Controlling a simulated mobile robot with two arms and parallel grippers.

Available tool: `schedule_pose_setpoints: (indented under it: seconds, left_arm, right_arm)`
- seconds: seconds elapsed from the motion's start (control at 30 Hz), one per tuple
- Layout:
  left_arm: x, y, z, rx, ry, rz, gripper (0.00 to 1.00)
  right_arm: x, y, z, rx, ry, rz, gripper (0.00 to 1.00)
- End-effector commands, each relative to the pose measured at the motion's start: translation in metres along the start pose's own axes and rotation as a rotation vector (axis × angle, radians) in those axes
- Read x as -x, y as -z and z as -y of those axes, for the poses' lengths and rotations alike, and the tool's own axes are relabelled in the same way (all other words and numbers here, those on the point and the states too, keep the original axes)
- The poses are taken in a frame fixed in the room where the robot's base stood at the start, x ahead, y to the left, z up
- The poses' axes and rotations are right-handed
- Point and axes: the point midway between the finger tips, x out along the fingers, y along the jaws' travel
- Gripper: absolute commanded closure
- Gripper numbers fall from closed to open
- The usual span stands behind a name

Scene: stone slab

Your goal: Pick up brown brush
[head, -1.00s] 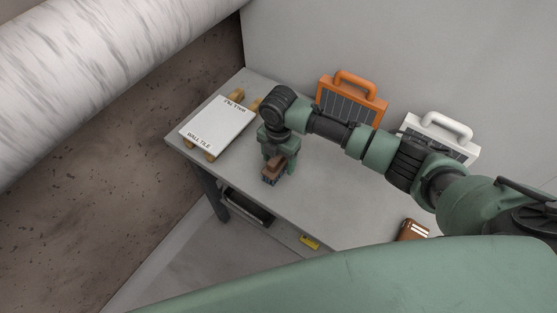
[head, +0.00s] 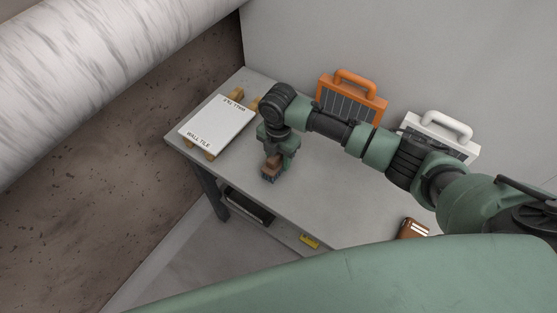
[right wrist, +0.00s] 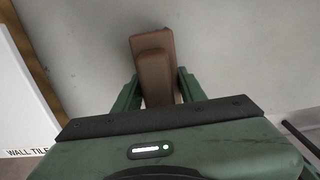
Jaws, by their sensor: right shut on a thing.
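The brown brush (head: 271,165) is a brown block with a handle on top and dark bristles below. My right gripper (head: 274,158) is shut on it near the front left edge of the grey table. In the right wrist view the brush (right wrist: 154,62) sits between the two green fingers of my right gripper (right wrist: 158,88). I cannot tell whether the bristles touch the tabletop. My left gripper is in neither view.
A white wall tile board (head: 217,124) lies on wooden supports at the table's left end. An orange case (head: 350,100) and a white case (head: 438,135) stand along the wall. A brown and white item (head: 413,229) lies at the front right. The grey table (head: 330,195) is bare between.

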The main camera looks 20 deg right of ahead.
Motion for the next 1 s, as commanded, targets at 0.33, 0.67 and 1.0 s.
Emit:
schedule_pose_setpoints:
  seconds: [0.33,0.67,1.0]
  left_arm:
    - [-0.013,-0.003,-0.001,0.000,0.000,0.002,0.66]
    - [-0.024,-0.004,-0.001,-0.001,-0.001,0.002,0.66]
    - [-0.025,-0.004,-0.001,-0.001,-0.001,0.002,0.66]
  right_arm:
    - [0.078,-0.001,-0.001,0.003,-0.007,0.004,1.00]
    - [0.162,0.000,-0.001,0.002,-0.003,0.002,1.00]
    - [0.189,0.000,0.000,0.001,0.001,0.000,1.00]
